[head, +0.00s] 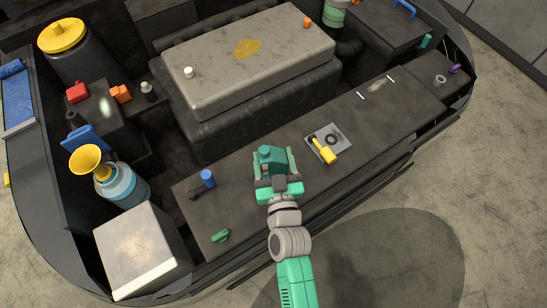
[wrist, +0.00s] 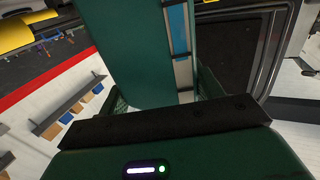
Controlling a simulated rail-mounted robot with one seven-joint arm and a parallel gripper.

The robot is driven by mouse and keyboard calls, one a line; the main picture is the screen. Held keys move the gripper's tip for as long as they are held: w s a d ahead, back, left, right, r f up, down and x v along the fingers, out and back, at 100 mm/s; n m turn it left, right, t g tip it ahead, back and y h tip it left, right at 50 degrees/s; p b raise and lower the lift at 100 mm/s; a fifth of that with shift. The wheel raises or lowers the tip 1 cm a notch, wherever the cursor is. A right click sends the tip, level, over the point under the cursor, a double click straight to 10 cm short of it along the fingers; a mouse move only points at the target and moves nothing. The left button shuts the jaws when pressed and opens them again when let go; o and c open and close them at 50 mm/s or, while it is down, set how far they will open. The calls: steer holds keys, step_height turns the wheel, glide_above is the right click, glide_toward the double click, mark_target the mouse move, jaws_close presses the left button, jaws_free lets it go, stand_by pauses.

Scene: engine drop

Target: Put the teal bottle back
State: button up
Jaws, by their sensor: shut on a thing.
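The teal bottle (head: 271,158) is between the fingers of my gripper (head: 276,172) in the head view. My gripper is shut on it, above the dark front ledge (head: 225,232). In the wrist view the bottle (wrist: 135,50) fills the upper middle as a dark teal body, with a blue and white strip on its right side. Whether the bottle's base touches the ledge cannot be told, as my gripper hides its lower part.
A blue cup-like part (head: 208,178) and a green piece (head: 220,236) are on the ledge to the left. A grey plate (head: 328,144) with a yellow-handled tool (head: 323,151) lies to the right. The grey engine cover (head: 245,60) rises behind. The ledge's right part is mostly clear.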

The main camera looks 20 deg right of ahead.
mark_target(275, 169)
steer(key=shift+f+b, duration=0.5)
steer(key=o, duration=1.3)
steer(key=p+v, duration=0.1)
steer(key=v, duration=0.7)
steer(key=shift+w, duration=0.1)
